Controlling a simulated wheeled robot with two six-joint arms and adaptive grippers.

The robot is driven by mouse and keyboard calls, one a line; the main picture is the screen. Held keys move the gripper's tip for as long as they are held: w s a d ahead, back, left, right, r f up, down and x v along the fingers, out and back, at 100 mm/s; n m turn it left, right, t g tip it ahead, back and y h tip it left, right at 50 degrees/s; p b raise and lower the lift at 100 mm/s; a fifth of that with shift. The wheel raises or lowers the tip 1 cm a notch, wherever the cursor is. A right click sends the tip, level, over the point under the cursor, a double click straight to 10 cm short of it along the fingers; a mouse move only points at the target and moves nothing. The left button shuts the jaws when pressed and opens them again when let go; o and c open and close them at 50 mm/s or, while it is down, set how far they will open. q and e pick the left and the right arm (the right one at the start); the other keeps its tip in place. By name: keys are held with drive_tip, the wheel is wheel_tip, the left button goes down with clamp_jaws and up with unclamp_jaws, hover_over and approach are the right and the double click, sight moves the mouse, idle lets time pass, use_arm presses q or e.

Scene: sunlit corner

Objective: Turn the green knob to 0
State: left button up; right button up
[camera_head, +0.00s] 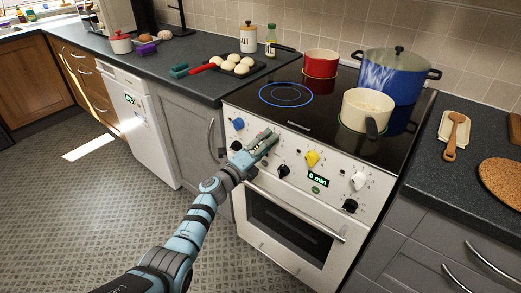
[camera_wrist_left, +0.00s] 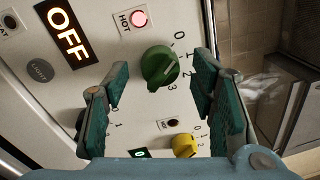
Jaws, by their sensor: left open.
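The green knob (camera_wrist_left: 160,67) is on the white front panel of the stove (camera_head: 295,215). In the wrist view it sits between the two teal fingers, further out towards the panel, with a printed scale of 0 to 3 beside it. I cannot tell for sure which mark it points to. My left gripper (camera_head: 264,143) is open in front of the panel; its teal fingers also show in the wrist view (camera_wrist_left: 163,105). No contact with the knob is visible. In the head view the gripper hides the green knob. My right gripper is out of view.
A blue knob (camera_head: 239,124) and a yellow knob (camera_head: 312,159) flank the gripper; a white knob (camera_head: 358,181) is further right. A red HOT light (camera_wrist_left: 138,18) is lit near an OFF display (camera_wrist_left: 67,32). Pots, including a cream one (camera_head: 365,107), stand on the hob.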

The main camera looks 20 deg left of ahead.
use_arm(q)
drive_tip(key=v, duration=1.1)
drive_tip(key=shift+s+a, duration=0.15)
drive_tip(key=shift+s, duration=0.2)
